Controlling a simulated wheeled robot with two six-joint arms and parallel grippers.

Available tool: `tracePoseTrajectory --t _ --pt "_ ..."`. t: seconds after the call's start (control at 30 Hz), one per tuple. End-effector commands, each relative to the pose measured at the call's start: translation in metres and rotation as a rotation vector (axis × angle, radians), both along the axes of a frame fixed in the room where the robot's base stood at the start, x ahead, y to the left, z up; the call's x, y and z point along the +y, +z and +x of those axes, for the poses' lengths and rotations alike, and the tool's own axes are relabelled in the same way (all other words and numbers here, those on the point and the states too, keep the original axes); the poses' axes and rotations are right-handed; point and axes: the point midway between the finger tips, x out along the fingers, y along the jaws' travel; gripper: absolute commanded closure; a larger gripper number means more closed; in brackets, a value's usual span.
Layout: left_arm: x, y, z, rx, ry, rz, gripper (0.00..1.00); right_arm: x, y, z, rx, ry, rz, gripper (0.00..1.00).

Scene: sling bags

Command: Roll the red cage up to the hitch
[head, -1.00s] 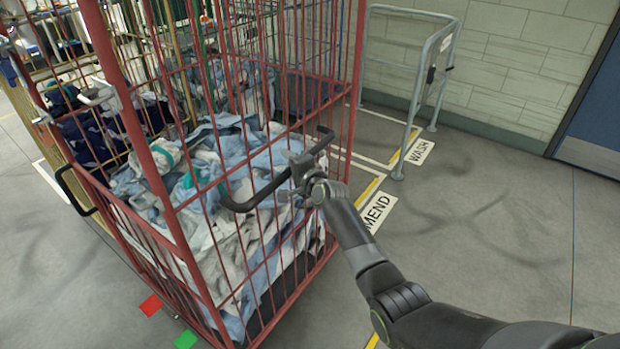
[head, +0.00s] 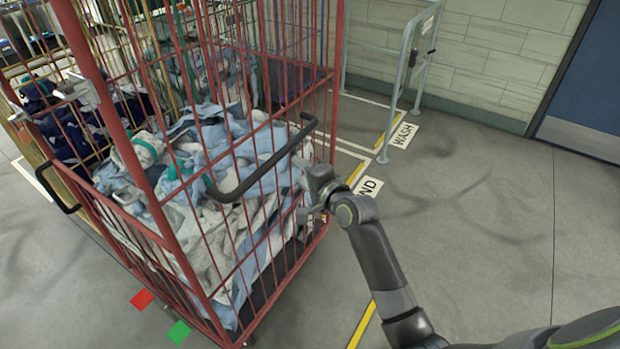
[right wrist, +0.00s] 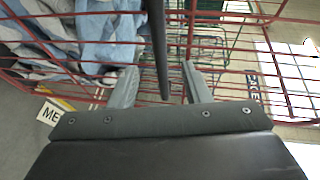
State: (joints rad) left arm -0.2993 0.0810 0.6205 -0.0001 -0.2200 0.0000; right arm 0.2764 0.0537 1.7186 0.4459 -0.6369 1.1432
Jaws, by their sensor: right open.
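The red cage (head: 189,268) stands upright at left centre in the head view, filled with blue and white cloth (head: 225,190). A dark handle bar (head: 262,172) juts from its near side. My right gripper (head: 308,198) is open and empty, just right of and below that bar, apparently clear of it. In the right wrist view, its two grey fingers (right wrist: 160,88) are spread, and the dark bar (right wrist: 157,45) shows between them, ahead. My left gripper is out of view.
A grey rail (head: 408,75) stands behind at the right, by a WASH floor sign (head: 404,135). Another floor sign (head: 368,190) is partly covered by my right arm. Floor at right is clear.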

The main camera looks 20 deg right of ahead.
Motion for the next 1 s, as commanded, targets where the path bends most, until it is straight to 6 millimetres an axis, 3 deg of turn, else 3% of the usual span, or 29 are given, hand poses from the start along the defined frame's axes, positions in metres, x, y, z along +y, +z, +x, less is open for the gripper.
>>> tracePoseTrajectory --t 0.3,0.83,0.93,1.0 --pt "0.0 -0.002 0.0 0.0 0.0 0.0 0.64 -0.009 0.005 -0.026 0.0 -0.001 0.0 0.57" --pt "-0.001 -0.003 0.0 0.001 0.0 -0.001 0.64 -0.009 0.004 -0.027 0.001 -0.001 -0.002 0.57" --pt "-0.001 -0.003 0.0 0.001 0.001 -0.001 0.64 -0.013 -0.013 -0.028 0.024 -0.007 -0.031 0.57" --pt "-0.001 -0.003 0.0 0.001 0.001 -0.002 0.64 -0.019 -0.041 -0.03 0.061 -0.017 -0.08 0.57"
